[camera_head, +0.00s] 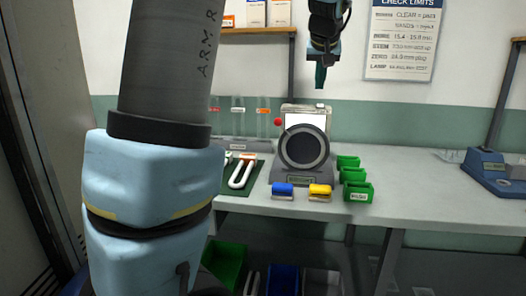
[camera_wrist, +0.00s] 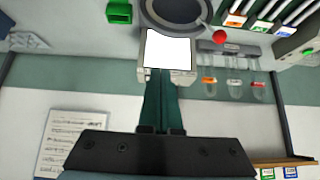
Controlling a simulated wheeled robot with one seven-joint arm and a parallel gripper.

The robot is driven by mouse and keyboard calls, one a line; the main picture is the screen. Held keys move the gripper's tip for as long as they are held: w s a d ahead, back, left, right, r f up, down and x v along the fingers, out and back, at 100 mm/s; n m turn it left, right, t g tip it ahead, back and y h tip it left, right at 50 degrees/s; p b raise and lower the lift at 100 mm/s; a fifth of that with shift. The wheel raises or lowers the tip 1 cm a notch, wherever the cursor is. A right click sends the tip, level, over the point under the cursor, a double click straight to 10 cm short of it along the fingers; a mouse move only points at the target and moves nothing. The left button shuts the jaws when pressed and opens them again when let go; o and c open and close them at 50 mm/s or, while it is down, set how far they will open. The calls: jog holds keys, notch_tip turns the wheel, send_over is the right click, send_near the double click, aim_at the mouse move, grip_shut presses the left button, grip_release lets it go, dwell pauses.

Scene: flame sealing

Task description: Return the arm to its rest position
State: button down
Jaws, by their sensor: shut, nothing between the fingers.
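My gripper (camera_head: 320,76) hangs in the air above the back of the bench, pointing down, in the head view. Its fingers (camera_wrist: 161,100) are together and empty in the wrist view. The gripper is above and slightly right of a grey device with a round dark disc (camera_head: 304,147) and a white lit panel. In the wrist view the panel (camera_wrist: 168,49) shows just beyond the fingertips, apart from them as far as I can tell. My arm fills the left of the head view and hides part of the bench.
A white U-shaped piece (camera_head: 243,173) lies on a green mat.

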jog(key=s+a+f+g, duration=0.3)
jog(key=s+a+f, duration=0.8)
jog(key=f, duration=0.2)
jog(key=s+a+f+n+g+y, duration=0.1)
jog(key=s+a+f+g, duration=0.2)
jog(key=s+a+f, duration=0.8)
notch_tip(320, 180, down, 4)
jog(key=shift+s+a+r, duration=0.2)
jog(key=shift+s+r, duration=0.05)
jog(key=shift+s, duration=0.5)
